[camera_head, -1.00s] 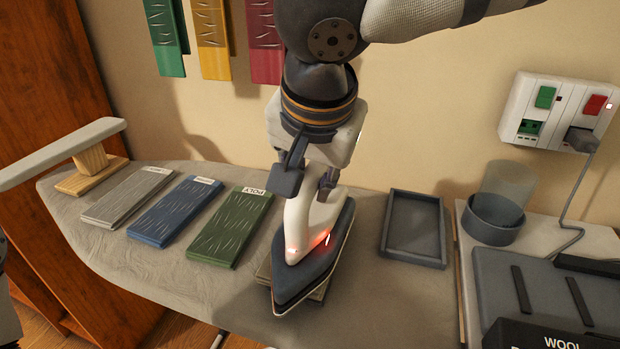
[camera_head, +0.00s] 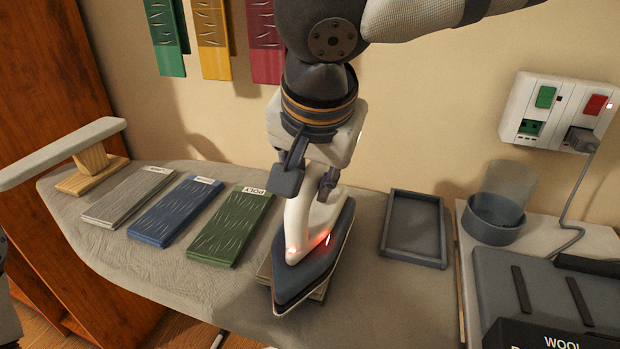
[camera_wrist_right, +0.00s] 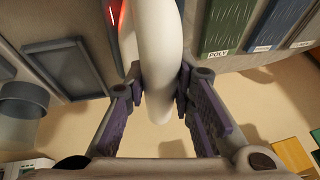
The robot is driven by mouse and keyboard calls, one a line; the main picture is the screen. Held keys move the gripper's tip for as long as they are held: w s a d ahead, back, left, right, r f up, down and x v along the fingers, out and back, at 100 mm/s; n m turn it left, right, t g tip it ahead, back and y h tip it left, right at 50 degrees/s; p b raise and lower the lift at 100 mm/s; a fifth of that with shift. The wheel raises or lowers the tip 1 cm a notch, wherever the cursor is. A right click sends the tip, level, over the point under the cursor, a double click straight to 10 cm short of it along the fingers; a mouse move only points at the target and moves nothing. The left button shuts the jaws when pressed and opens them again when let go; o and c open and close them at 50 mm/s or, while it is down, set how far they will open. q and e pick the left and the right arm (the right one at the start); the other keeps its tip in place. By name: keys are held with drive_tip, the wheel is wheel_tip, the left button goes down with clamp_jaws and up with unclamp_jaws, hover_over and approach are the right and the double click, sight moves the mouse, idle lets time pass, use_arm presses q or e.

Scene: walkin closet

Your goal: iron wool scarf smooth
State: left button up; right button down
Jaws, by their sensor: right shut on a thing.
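My right gripper (camera_head: 310,179) is shut on the white handle of the iron (camera_head: 322,238), which also shows in the right wrist view (camera_wrist_right: 158,65). The iron has a dark base and a glowing red light. It sits on a folded beige-grey cloth (camera_head: 265,271) on the ironing board, and the iron hides most of that cloth. No label shows on it, so I cannot tell if it is the wool scarf. Several folded cloths lie left of it: green with a POLY label (camera_head: 230,228), blue (camera_head: 176,211) and grey (camera_head: 130,196). My left gripper is not seen.
A dark empty tray (camera_head: 414,262) lies right of the iron. A round dark cup (camera_head: 494,219) and a dark case (camera_head: 530,290) with a WOOL label stand on the side table. A wall outlet (camera_head: 556,112) has a plugged cord. A sleeve board (camera_head: 62,153) stands at the left end.

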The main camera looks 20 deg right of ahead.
drive_tip(key=shift+r, duration=3.1)
